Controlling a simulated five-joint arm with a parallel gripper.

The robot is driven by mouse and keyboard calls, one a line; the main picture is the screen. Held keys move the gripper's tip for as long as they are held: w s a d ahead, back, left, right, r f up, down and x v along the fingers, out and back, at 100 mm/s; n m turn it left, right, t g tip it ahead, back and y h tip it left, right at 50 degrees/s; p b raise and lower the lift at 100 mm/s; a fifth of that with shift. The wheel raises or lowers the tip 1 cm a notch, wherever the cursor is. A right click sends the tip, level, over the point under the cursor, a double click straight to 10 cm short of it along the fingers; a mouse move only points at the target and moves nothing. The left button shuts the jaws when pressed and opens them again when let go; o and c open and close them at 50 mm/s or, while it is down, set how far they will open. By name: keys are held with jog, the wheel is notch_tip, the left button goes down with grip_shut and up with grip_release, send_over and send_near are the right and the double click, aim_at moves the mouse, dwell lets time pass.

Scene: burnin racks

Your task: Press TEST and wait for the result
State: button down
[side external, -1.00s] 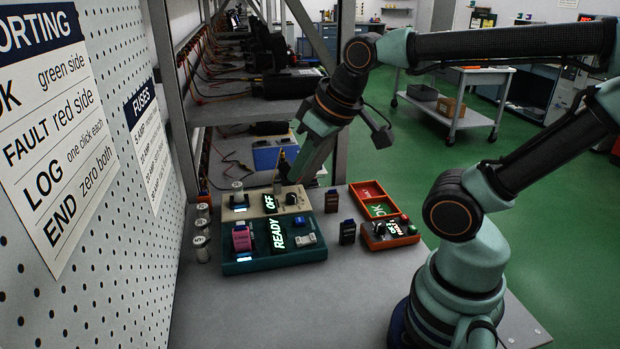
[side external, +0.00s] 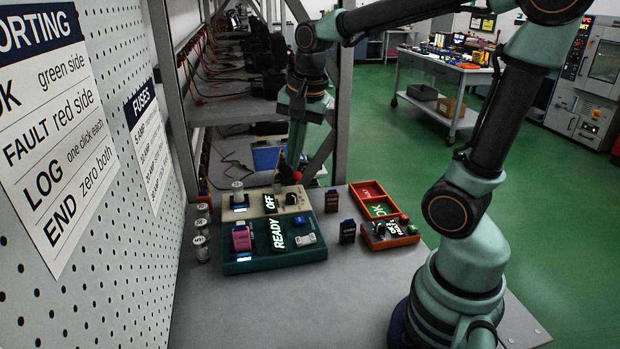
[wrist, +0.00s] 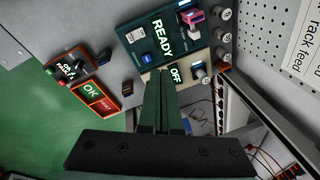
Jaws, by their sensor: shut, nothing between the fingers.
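A teal tester box (side external: 240,268) lies on the bench with a lit READY display (side external: 278,233). A pink module (side external: 241,239) sits in its left part. In the wrist view the blue button (wrist: 147,57) lies beyond my fingertips. My gripper (side external: 293,163) is shut and empty, pointing down above and behind the beige box (side external: 236,214), apart from the tester. In the wrist view my gripper (wrist: 161,76) overlaps the beige box's near edge.
The beige box has an OFF display (side external: 270,202) and dark knob (side external: 291,198). Right of the tester are dark modules (side external: 347,232), an orange-red control box (side external: 389,236) and a red and green tray (side external: 368,190). Rack posts stand behind. The front bench is clear.

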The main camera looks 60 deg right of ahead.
aim_at(300, 220)
jog(key=w+d+f+m+g, duration=0.2)
jog(key=d+m, duration=0.4)
jog(key=m, duration=0.6)
jog(key=shift+w+d+f+m+g, duration=0.35)
jog(key=shift+w+f, duration=0.45)
jog(key=shift+f, duration=0.45)
jog(key=shift+a, duration=0.1)
notch_tip(300, 220, down, 14)
jog(key=shift+f, duration=0.1)
jog(key=shift+s+f, duration=0.15)
jog(key=shift+f, duration=0.85)
jog(key=shift+r, duration=0.1)
notch_tip(300, 220, up, 15)
jog(key=shift+w+f, duration=0.2)
jog(key=shift+w, duration=0.15)
